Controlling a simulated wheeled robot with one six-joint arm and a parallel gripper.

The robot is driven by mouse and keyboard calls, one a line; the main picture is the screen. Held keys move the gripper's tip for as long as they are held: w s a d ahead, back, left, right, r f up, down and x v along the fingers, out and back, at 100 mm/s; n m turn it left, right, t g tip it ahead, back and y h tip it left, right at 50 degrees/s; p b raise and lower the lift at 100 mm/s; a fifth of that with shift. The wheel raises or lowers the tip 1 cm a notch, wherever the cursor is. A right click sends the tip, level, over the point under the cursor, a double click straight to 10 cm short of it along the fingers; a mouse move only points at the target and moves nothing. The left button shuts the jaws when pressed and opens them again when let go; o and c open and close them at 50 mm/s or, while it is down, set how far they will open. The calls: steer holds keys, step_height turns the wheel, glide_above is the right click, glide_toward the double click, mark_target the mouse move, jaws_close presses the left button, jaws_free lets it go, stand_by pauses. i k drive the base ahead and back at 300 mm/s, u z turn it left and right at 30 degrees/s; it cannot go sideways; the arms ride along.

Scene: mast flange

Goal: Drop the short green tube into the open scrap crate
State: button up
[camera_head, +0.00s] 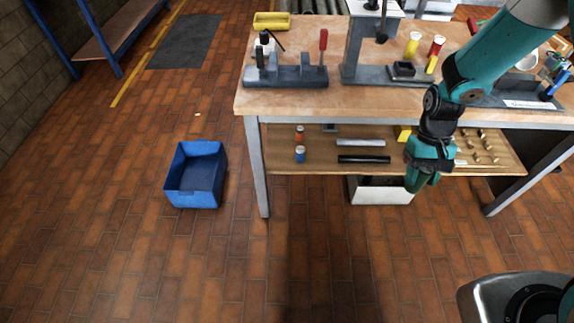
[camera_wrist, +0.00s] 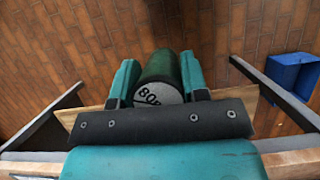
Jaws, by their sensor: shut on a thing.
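The short green tube (camera_wrist: 163,68) is clamped between the two teal fingers of my gripper (camera_wrist: 158,82) in the wrist view. Its pale end cap with dark lettering faces the camera. In the head view my gripper (camera_head: 422,178) hangs in front of the workbench's lower shelf, pointing down; the tube is hard to tell from the fingers there. The open blue crate (camera_head: 196,200) stands on the floor left of the workbench, well apart from my gripper, and looks empty. It also shows at the right edge of the wrist view (camera_wrist: 291,78).
The workbench (camera_head: 290,101) carries fixtures and a red-handled tool. Its lower shelf (camera_head: 320,168) holds small cans, a grey bar and a black bar. A bench leg (camera_head: 257,170) stands between crate and gripper. A white box (camera_head: 381,193) sits beneath. Floor in front is clear.

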mark_target(203, 178)
steer(key=z, duration=1.45)
steer(key=i, duration=1.1)
steer(key=u, duration=2.95)
